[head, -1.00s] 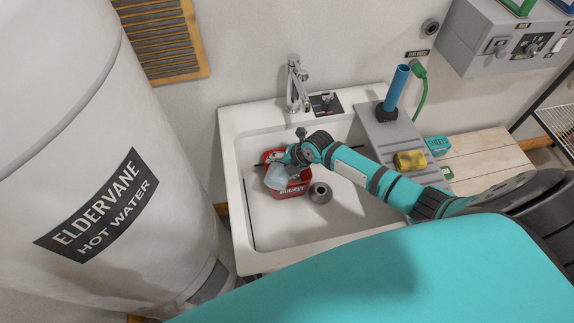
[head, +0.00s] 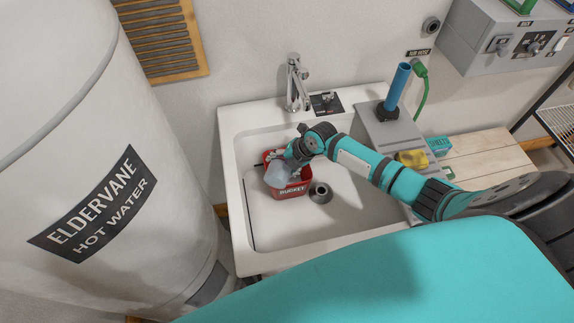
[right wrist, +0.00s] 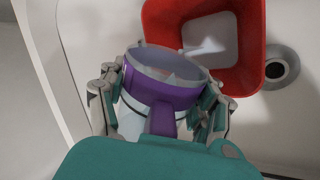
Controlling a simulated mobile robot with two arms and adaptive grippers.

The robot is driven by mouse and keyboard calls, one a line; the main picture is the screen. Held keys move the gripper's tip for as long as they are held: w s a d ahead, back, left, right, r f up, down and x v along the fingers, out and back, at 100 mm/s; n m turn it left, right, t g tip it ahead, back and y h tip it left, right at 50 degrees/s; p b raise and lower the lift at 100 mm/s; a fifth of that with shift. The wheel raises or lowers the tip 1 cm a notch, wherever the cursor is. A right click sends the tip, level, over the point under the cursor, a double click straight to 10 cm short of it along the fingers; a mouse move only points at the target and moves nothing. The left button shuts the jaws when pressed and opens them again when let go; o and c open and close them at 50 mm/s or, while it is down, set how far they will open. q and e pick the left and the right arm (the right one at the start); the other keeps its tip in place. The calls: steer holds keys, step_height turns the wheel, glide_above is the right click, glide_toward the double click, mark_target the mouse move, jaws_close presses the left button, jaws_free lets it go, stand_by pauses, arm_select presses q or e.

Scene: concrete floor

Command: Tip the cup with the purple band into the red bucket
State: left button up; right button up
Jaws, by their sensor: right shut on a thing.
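The cup with the purple band (right wrist: 178,93) is held between the fingers of my right gripper (right wrist: 158,105), which is shut on it. The right wrist view shows its grey rim, its open mouth and a handle. In the head view the cup (head: 277,175) looks pale and its band is hidden. The red bucket (head: 292,190) stands in the sink, and the cup is over its left part. In the right wrist view the bucket's rim (right wrist: 252,75) is just beyond the cup's mouth, with a pale patch inside. The cup's exact tilt is hard to tell. My left gripper is out of view.
The white sink (head: 245,218) surrounds the bucket. A grey round drain piece (head: 320,193) is close to the bucket's right. A faucet (head: 297,85) stands behind. A blue tube (head: 397,88) and yellow sponge (head: 411,158) are on the right. The sink's front basin is clear.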

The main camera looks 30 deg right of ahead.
steer(key=shift+d+f+b, duration=0.1)
steer(key=shift+b, duration=0.45)
steer(key=shift+w+f+g+y+b, duration=0.15)
steer(key=shift+g+y+b, duration=0.15)
steer(key=shift+b, duration=0.3)
